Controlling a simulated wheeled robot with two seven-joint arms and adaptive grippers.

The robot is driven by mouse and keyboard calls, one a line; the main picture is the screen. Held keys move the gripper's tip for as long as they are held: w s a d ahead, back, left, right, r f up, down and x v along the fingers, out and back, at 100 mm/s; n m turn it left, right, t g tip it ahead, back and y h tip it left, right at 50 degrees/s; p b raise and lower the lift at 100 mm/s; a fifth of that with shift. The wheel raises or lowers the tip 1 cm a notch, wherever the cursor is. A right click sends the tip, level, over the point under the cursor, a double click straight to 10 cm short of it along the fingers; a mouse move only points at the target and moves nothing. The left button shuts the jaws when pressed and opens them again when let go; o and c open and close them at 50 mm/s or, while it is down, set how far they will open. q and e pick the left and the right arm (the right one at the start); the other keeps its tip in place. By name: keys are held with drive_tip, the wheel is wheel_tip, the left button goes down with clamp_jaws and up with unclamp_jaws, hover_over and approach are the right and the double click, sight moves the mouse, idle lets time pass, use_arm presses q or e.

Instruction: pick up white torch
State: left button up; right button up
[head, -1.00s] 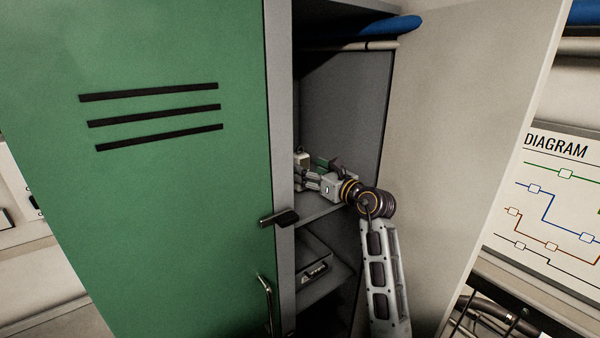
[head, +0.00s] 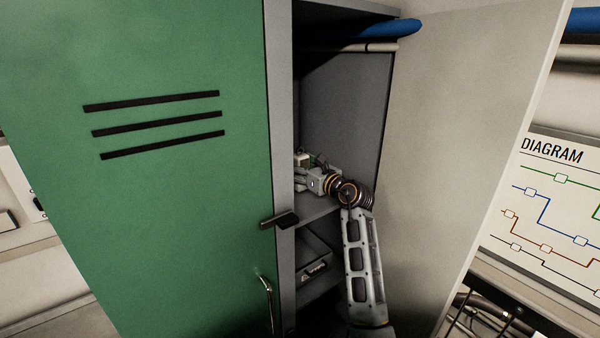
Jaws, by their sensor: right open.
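My right gripper (head: 304,180) is inside the open locker, just above its upper shelf (head: 316,210). It points left and its fingertips are partly hidden behind the locker's grey front post. It is open. A small pale boxy object (head: 301,160) shows at the gripper, close to the post; I cannot tell whether it is the white torch. Small dark and green items lie behind the gripper, too small to make out. My left gripper is not in view.
A green locker door (head: 180,220) with a black latch (head: 280,220) covers the left. The grey post (head: 283,120) narrows the opening. An open pale door (head: 450,130) stands to the right. A dark container (head: 314,262) sits on the lower shelf.

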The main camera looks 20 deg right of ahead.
clamp_jaws()
idle(0.5)
